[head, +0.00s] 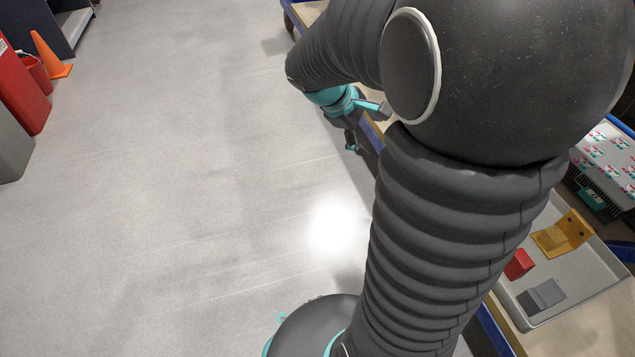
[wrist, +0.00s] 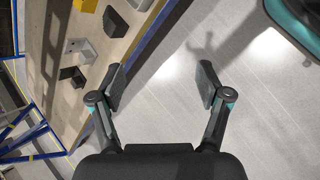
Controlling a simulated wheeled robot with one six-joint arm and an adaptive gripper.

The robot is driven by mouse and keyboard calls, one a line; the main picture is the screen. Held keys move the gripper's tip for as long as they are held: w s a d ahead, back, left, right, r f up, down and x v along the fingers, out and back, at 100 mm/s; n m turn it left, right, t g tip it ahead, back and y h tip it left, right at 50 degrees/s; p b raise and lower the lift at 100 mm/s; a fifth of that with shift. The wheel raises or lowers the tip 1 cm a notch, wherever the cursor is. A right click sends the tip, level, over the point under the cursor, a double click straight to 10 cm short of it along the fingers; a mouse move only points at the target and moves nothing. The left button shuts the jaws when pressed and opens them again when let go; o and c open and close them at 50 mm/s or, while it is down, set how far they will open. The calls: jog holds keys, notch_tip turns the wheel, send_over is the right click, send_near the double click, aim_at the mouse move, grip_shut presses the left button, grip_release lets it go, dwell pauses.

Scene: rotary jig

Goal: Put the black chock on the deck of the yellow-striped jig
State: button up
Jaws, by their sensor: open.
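My gripper (wrist: 161,85) is open and empty in the wrist view, with its two fingers wide apart over bare floor just beyond the bench edge. In the head view my gripper (head: 352,141) shows small and dark beside the bench, partly hidden by my arm. In the wrist view a black block (wrist: 72,76), which looks like the black chock, lies on the wooden bench top left of my gripper, apart from it. I cannot make out the yellow-striped jig in either view.
The bench (wrist: 128,48) also holds a grey block (wrist: 78,46), a grey piece (wrist: 115,21) and a cut-off yellow piece (wrist: 85,5). In the head view, a grey tray (head: 590,300) holds a yellow bracket (head: 562,234) and a red block (head: 519,264).

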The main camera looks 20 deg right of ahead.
jog(key=s+a+r+m+t+y, duration=0.3)
jog(key=s+a, duration=0.4)
jog(key=a, duration=0.2)
jog(key=s+a+r+m+t+y, duration=0.2)
jog(key=s+a+r+m+y, duration=0.1)
jog(key=s+a, duration=0.3)
jog(key=a+y, duration=0.1)
jog(key=a, duration=0.1)
jog(key=shift+s+a+m+t, duration=0.3)
jog(key=shift+s+a+t, duration=0.05)
jog(key=shift+s+t, duration=0.05)
jog(key=shift+d, duration=0.1)
